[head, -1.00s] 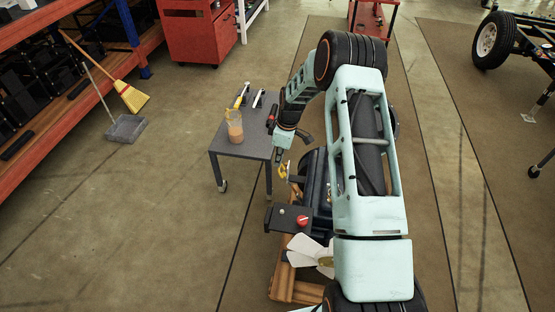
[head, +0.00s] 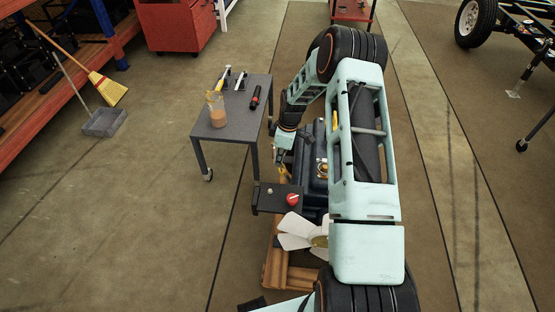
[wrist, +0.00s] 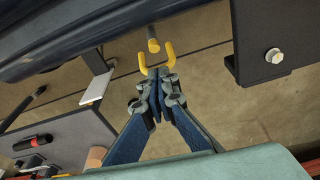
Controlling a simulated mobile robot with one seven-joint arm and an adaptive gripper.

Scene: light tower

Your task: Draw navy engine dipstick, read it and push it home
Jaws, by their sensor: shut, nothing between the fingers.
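The navy engine (head: 309,150) sits on a wooden pallet, partly hidden behind my arm; its dark side fills the upper left of the wrist view (wrist: 60,35). A yellow dipstick handle (head: 284,173) shows at its left side. In the wrist view the yellow, fork-like handle (wrist: 143,66) lies right at my fingertips, with a yellow tube end (wrist: 153,45) just beyond. My gripper (wrist: 159,74) is shut with nothing held, its tips close to the handle's open middle. Whether they touch it, I cannot tell. In the head view my gripper (head: 283,158) is small and just above the handle.
A grey cart (head: 235,125) with a jar (head: 216,115) and tools stands left of the engine. A dark box with a red knob (head: 292,198) and a white fan (head: 300,232) sit in front.

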